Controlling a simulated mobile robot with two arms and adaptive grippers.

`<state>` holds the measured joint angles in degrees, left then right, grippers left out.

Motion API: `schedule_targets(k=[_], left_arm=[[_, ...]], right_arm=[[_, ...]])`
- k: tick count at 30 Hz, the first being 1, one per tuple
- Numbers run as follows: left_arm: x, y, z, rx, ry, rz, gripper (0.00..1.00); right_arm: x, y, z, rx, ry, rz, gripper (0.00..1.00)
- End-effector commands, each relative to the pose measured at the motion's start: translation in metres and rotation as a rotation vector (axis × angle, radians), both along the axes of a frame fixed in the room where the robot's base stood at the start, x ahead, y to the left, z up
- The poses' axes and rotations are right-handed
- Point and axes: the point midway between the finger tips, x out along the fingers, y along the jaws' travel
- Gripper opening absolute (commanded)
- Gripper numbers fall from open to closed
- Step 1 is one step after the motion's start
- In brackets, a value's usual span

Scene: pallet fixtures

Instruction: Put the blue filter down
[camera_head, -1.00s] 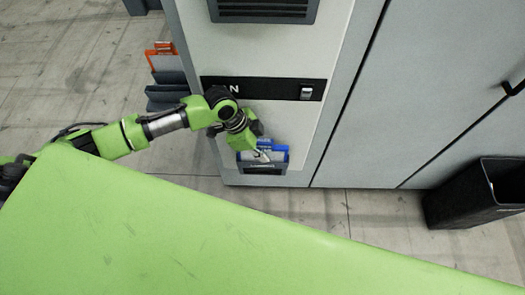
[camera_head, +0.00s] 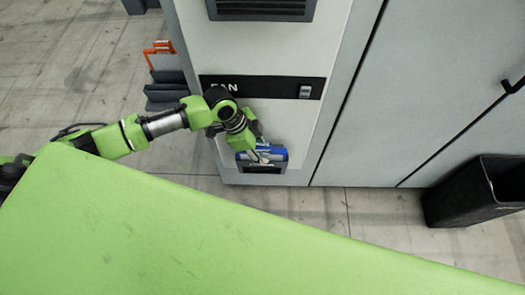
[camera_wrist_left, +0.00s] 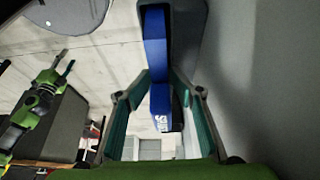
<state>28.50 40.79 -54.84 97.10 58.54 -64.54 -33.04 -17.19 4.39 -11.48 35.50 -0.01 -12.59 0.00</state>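The blue filter (camera_head: 275,154) is upright at the low dark holder (camera_head: 262,168) on the front of the grey cabinet. My left gripper (camera_head: 262,152) reaches down to it from above. In the left wrist view, the blue filter (camera_wrist_left: 156,60) stands between the two converging fingers of my left gripper (camera_wrist_left: 162,80), which look shut on it. The filter's lower part is hidden in the holder. My right gripper (camera_wrist_left: 62,68) shows small at the left of the wrist view, its fingers apart and empty.
Orange-topped and grey panels (camera_head: 163,60) stand in a rack left of the cabinet (camera_head: 270,50). A dark strip with a switch (camera_head: 305,92) runs above the holder. A black bin (camera_head: 470,195) stands at the right. Floor in front is clear.

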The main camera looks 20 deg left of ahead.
Motion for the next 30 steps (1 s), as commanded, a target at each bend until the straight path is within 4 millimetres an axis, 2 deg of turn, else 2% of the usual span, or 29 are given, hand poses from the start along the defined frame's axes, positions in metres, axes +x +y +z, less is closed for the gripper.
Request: schedule_targets(k=[2,5,12,18,23,30], left_arm=[[-0.002,0.004,0.009,0.007,0.006,0.001,0.27],[-0.002,0.011,0.026,0.005,0.0,0.002,0.27],[-0.006,0.03,0.078,0.003,-0.004,0.002,0.27],[-0.01,0.041,0.108,0.001,-0.003,0.002,0.27],[-0.011,0.044,0.118,-0.002,-0.002,0.002,0.27],[-0.011,0.044,0.12,-0.002,-0.002,0.002,0.27]], right_arm=[[0.0,0.0,0.004,0.0,0.0,0.0,0.4],[0.0,-0.001,-0.002,-0.001,0.0,0.001,0.4],[0.0,-0.002,-0.01,-0.002,0.0,0.002,0.4],[0.0,-0.003,-0.013,-0.003,-0.001,0.002,0.4],[0.0,-0.004,-0.014,-0.004,0.0,0.002,0.4],[0.0,-0.004,-0.014,-0.004,0.0,0.002,0.4]])
